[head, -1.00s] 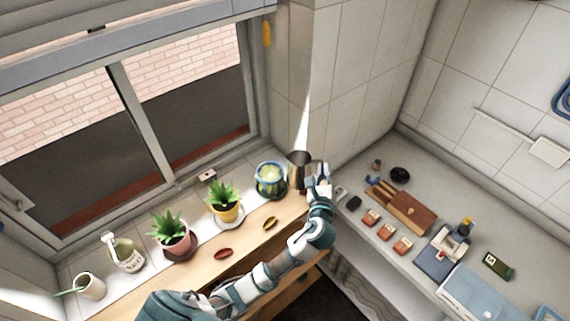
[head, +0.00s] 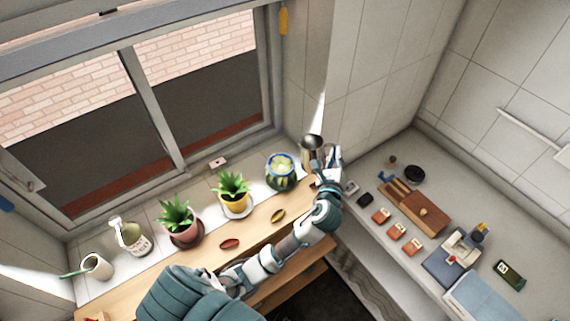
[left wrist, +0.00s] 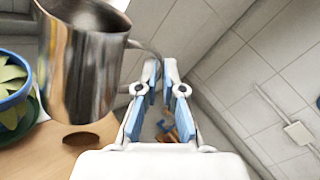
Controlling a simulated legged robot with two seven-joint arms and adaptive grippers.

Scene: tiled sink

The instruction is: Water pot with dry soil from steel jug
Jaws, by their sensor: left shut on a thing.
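The steel jug (head: 312,150) is at the right end of the sill. My left gripper (head: 328,160) is shut on its handle. In the left wrist view the jug (left wrist: 82,72) is upright, its base apart from a dark round patch on the wood, and the fingers (left wrist: 162,72) meet at the handle. A blue patterned pot (head: 282,180) with a pale green plant stands left of the jug. A yellow pot (head: 236,204) and a pink pot (head: 184,231) hold spiky green plants further left. Leaves hide the soil, so I cannot tell which is dry. My right gripper is out of view.
A spray bottle (head: 133,238) and a white cup (head: 96,267) stand at the sill's left end. A red dish (head: 230,244) and a yellow-green dish (head: 278,215) lie on the wooden ledge. The right counter holds a wooden box (head: 420,210) and several small items.

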